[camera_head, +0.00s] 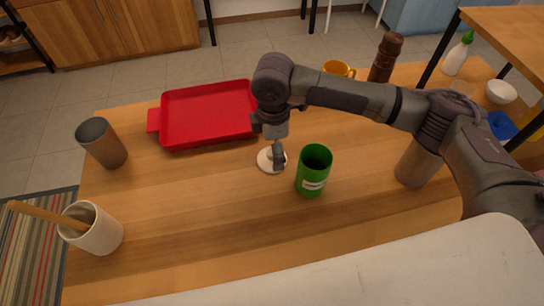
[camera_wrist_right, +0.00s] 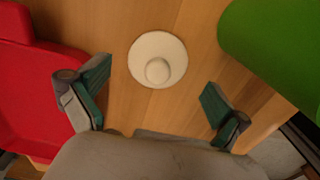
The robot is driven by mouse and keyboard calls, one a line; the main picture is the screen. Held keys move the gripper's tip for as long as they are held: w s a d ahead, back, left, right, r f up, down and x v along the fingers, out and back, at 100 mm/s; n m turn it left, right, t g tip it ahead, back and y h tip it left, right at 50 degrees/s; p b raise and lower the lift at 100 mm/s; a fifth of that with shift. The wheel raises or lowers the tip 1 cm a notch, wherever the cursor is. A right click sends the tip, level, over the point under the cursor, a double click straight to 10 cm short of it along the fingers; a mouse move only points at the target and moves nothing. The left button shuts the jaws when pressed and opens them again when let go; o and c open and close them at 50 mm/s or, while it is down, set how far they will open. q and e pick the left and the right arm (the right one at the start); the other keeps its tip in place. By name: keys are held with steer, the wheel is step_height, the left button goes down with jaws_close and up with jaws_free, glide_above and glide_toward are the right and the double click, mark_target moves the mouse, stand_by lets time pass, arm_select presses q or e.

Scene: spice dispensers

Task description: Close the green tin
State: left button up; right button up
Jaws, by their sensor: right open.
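The green tin (camera_head: 313,172) stands upright and open-topped on the wooden table, with a dark inside and a pale label. Part of it shows at the upper right of the wrist view (camera_wrist_right: 280,40). A round white lid (camera_head: 267,162) with a knob lies on the table just left of the tin; the wrist view shows it knob up (camera_wrist_right: 157,62). My right gripper (camera_head: 277,158) is low over the lid, partly covering it in the head view. In the wrist view its fingers (camera_wrist_right: 152,95) are spread wide, with the lid ahead between them, untouched. My left gripper is not in view.
A red tray (camera_head: 205,112) lies behind and left of the lid. A grey cup (camera_head: 101,143) and a white crock (camera_head: 92,230) with a wooden utensil stand at left. A grey cylinder (camera_head: 416,165), yellow mug (camera_head: 338,69) and brown mill (camera_head: 385,58) stand at right. The front middle is clear.

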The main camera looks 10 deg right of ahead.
mark_target(265, 158)
steer(key=shift+w+a+f, duration=0.1)
steer(key=shift+f, duration=1.45)
steer(key=c, duration=1)
steer(key=shift+s, duration=0.25)
steer(key=c, duration=0.3)
steer(key=shift+c, duration=0.4)
